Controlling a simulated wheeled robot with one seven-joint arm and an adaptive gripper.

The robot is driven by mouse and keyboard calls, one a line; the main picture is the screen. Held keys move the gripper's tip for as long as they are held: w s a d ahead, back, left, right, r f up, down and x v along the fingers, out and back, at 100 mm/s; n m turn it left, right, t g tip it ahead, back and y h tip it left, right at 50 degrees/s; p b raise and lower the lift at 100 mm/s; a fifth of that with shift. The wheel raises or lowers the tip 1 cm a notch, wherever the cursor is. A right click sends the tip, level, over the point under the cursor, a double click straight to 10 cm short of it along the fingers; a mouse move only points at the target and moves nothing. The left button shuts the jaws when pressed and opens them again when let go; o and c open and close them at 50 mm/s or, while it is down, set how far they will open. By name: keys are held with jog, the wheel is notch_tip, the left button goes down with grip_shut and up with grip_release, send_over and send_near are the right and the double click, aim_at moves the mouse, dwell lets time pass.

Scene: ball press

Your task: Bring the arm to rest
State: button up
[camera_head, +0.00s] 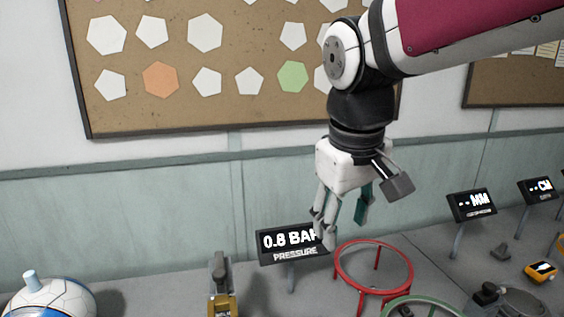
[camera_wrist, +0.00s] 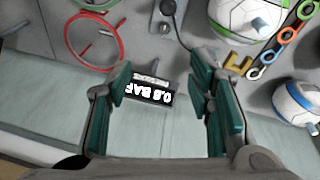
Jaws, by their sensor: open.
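My gripper (camera_head: 342,218) hangs from my arm, fingers pointing down, above the back of the grey table. It is open and empty, with its green-padded fingers spread apart in the wrist view (camera_wrist: 165,110). A black pressure display (camera_head: 290,243) reading 0.8 BAR stands just behind and left of the fingers in the head view, and its right edge is partly hidden by them. The display also shows between the fingers in the wrist view (camera_wrist: 150,92). A red ring stand (camera_head: 373,266) is below and to the right of the gripper, apart from it.
A white and blue ball (camera_head: 48,300) is at the lower left. A yellow-and-grey device (camera_head: 222,290) stands left of the display. A green ring (camera_head: 425,306) is at the front. More displays (camera_head: 472,205) and a yellow gauge (camera_head: 540,271) are at the right. A pinboard (camera_head: 230,110) hangs behind.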

jog(key=s+d+f+m+t, duration=0.1)
jog(key=s+d+f+m, duration=0.1)
jog(key=s+d, duration=0.3)
jog(key=s+d+f+m, duration=0.3)
jog(key=s+d, duration=0.2)
jog(key=s, duration=0.4)
jog(key=shift+s+d+f+t, duration=0.15)
jog(key=shift+s+f+t, duration=0.1)
jog(key=shift+t, duration=0.15)
